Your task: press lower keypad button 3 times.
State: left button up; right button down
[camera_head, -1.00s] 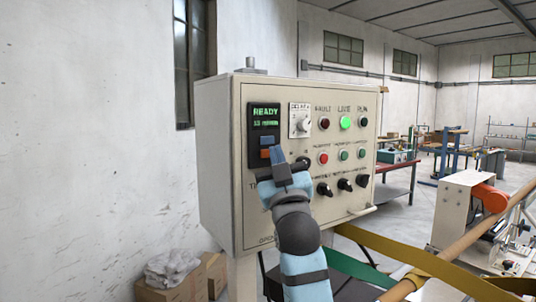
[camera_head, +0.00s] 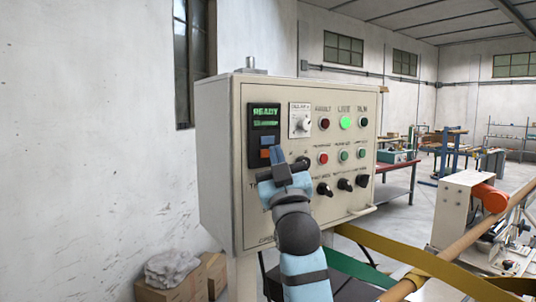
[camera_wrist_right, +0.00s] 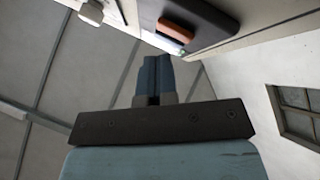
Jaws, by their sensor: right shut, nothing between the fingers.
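The keypad is a dark unit (camera_head: 256,121) on the front of a beige control cabinet (camera_head: 225,160), with a green "READY" display. Below the display are a blue upper button (camera_head: 267,141) and an orange lower button (camera_head: 264,154). My left gripper is not in view.
A white knob (camera_head: 302,124), lamps, push buttons and black knobs (camera_head: 345,184) crowd the cabinet right of the keypad. Yellow and green belts and a brown roller (camera_head: 436,266) lie at lower right. Cardboard boxes (camera_head: 214,272) stand at lower left.

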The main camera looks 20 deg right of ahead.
jog(key=shift+w, duration=0.15)
jog(key=shift+w, duration=0.3)
jog(key=shift+w+a, duration=0.1)
jog(key=shift+w, duration=0.3)
dwell(0.6)
jog(key=shift+s, duration=0.8)
jog(key=s, duration=0.1)
jog(key=s+p, duration=0.1)
jog(key=s, duration=0.1)
jog(key=s+d, duration=0.1)
jog(key=s, duration=0.1)
dwell(0.4)
jog(key=shift+f, duration=0.1)
dwell(0.7)
